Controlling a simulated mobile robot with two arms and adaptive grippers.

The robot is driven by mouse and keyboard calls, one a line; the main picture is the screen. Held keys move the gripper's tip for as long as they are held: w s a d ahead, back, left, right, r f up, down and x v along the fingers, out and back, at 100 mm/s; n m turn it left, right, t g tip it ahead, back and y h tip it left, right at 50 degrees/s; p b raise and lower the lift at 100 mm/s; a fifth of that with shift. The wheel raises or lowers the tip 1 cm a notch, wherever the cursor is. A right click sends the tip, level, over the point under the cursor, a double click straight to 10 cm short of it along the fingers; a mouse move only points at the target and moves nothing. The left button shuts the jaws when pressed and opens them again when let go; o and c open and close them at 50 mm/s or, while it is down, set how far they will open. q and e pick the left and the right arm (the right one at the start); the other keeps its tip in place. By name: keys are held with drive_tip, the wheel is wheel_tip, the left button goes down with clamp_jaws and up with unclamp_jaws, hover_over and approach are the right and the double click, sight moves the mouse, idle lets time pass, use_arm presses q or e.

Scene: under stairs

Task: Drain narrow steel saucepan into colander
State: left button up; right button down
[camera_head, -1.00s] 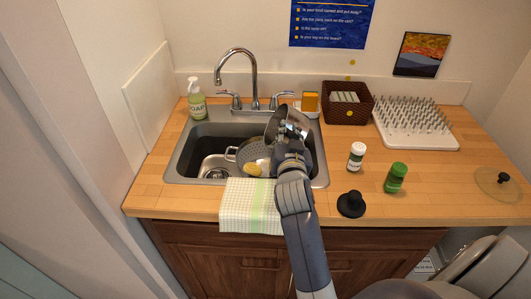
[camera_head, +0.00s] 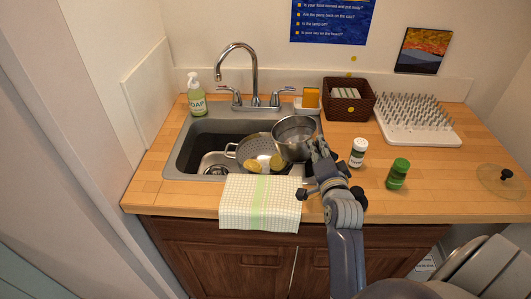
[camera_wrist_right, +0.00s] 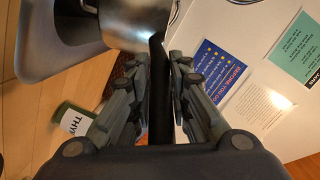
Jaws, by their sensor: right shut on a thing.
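The steel saucepan (camera_head: 296,149) is held close to upright over the right part of the sink. It looks empty inside. My right gripper (camera_head: 319,150) is shut on its handle, to the right of the pan. The right wrist view shows the black handle (camera_wrist_right: 159,110) between the fingers of the gripper (camera_wrist_right: 159,75), with the pan (camera_wrist_right: 132,22) beyond. The grey perforated colander (camera_head: 243,153) sits in the sink, partly behind the saucepan. Yellow pieces (camera_head: 254,165) lie in the colander. My left gripper is not in view.
The faucet (camera_head: 254,75) stands behind the sink (camera_head: 188,135). A checkered towel (camera_head: 245,202) hangs over the front edge. A white-capped jar (camera_head: 358,153) and a green jar (camera_head: 397,174) stand right of my gripper. A basket (camera_head: 348,108) and a spiked rack (camera_head: 420,135) are behind.

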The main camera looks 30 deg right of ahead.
drive_tip(key=shift+s+f+m+y+p, duration=0.2)
drive_tip(key=shift+s+m, duration=0.15)
drive_tip(key=shift+m, duration=0.15)
drive_tip(key=shift+s+f+m+y+p, duration=0.2)
drive_tip(key=shift+s+m, duration=0.15)
drive_tip(key=shift+m, duration=0.15)
drive_tip(key=shift+s+f, duration=0.1)
use_arm(q)
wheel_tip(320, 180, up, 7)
drive_tip(key=p, duration=0.5)
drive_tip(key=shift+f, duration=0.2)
use_arm(e)
drive_tip(key=d+r+m+h, duration=0.1)
drive_tip(key=d+r, duration=0.4)
drive_tip(key=r, duration=0.1)
drive_tip(key=shift+s+d+r+t, duration=0.15)
drive_tip(key=shift+s+r+t, duration=0.15)
drive_tip(key=shift+s, duration=0.15)
drive_tip(key=shift+f, duration=0.1)
